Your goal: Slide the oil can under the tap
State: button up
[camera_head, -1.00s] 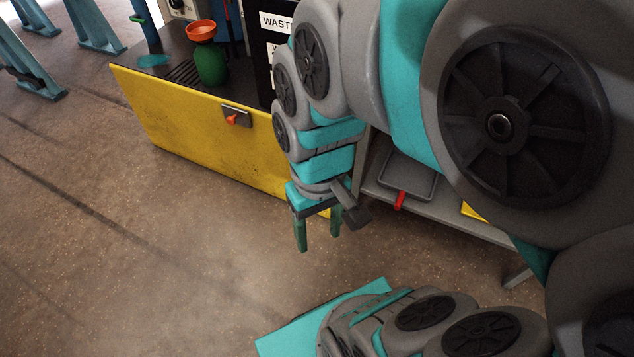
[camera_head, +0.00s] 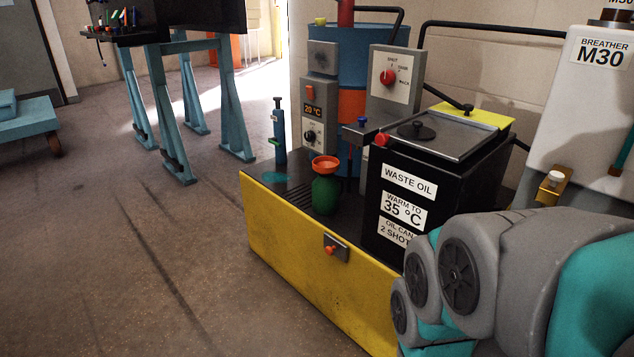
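A green can with an orange funnel-shaped top (camera_head: 325,192), which I take to be the oil can, stands upright on the dark deck of the yellow-fronted bench. A grey block with a blue cap and a red knob (camera_head: 362,131) juts out behind and to its right; it may be the tap, but I cannot tell for sure. The can appears left of and in front of this block. My arm fills the lower right, and my gripper is outside the view.
A black waste oil box (camera_head: 400,205) stands right of the can. A blue tank (camera_head: 372,65) and a control panel (camera_head: 320,120) are behind. A slim blue pump-like item (camera_head: 279,132) stands left. The floor (camera_head: 130,260) at left is clear.

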aim_at(326, 193)
jog(key=i+j, duration=0.1)
jog(key=i, duration=0.3)
jog(key=i+j+u, duration=0.15)
jog(key=i, duration=0.3)
